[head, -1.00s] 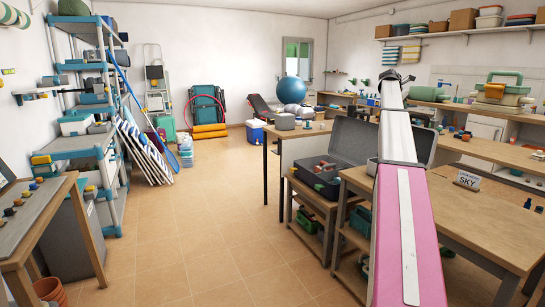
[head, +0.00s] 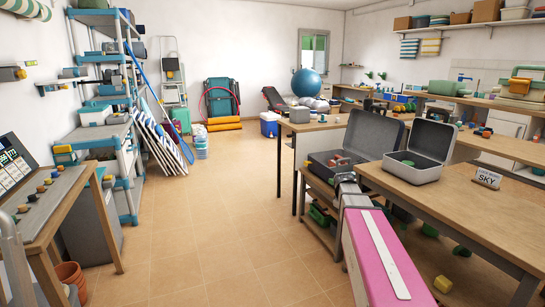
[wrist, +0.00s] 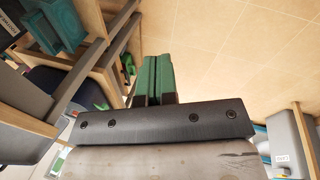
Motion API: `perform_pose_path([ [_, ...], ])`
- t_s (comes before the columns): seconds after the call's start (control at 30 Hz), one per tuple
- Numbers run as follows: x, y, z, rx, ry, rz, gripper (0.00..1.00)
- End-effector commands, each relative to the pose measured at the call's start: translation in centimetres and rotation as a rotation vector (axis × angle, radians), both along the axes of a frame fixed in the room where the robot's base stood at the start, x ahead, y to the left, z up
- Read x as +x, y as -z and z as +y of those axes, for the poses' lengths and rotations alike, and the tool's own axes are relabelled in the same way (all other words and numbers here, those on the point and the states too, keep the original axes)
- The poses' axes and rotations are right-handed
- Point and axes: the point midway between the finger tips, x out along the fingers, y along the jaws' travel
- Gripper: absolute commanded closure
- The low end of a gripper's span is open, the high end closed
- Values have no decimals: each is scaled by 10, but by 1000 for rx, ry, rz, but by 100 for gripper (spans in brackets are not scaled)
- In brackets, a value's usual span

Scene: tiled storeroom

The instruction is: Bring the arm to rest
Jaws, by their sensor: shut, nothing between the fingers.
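My arm with its pink link reaches forward from the bottom right of the head view. My gripper (head: 344,179) is at its far end, small and partly hidden by the arm, in front of the open dark toolbox (head: 378,132). In the wrist view the two green fingers of my gripper (wrist: 155,80) lie side by side, shut with nothing between them. The tiled floor and wooden shelving show beyond them.
A wooden table (head: 455,205) with an open grey case (head: 421,172) and a name sign (head: 487,178) is right of my arm. A workbench (head: 75,205) and blue shelving (head: 105,130) stand left. The tiled floor (head: 205,225) between is clear.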

Motion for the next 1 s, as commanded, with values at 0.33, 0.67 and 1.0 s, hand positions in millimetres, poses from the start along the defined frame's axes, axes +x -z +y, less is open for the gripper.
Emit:
perform_pose_path([
  [0.33,-165,89,104,203,483,73,100],
  [0.67,-210,107,128,245,659,106,100],
  [1.0,-209,107,128,245,657,106,100],
])
